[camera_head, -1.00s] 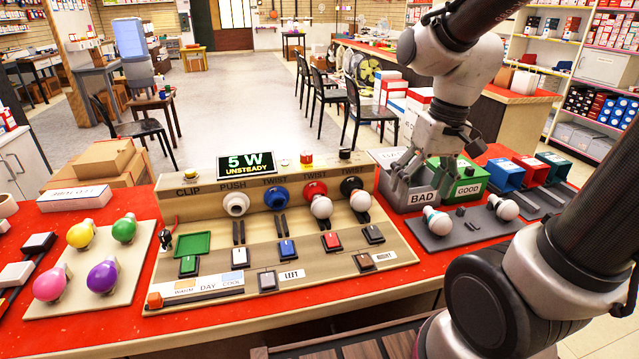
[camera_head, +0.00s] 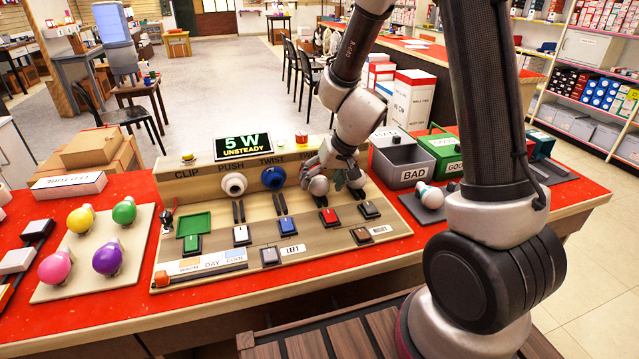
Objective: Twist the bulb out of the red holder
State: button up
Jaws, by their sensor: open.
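The test panel (camera_head: 330,250) stands on the red table with a row of holders along its back. The white push holder (camera_head: 233,184) and the blue twist holder (camera_head: 273,177) show clearly and are empty. My gripper (camera_head: 334,185) is open at the right part of the row, in front of the red and black holders. It covers both holders, and I cannot make out the bulb in the red one or whether the fingers touch it. The display (camera_head: 243,146) reads "5 W UNSTEADY".
Grey BAD bin (camera_head: 403,165) and green GOOD bin (camera_head: 447,150) stand right of the panel. A white bulb (camera_head: 428,195) lies on a dark mat, partly behind my arm. Coloured bulbs sit on a pale board (camera_head: 130,250) at left. Switches (camera_head: 287,228) line the panel's front.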

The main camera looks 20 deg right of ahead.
jog(key=shift+x, duration=1.2)
jog(key=shift+s, duration=0.1)
jog(key=c, duration=1.2)
jog(key=shift+s+f+h, duration=0.1)
jog(key=shift+h, duration=0.2)
jog(key=o, duration=1.2)
jog(key=shift+c, duration=0.2)
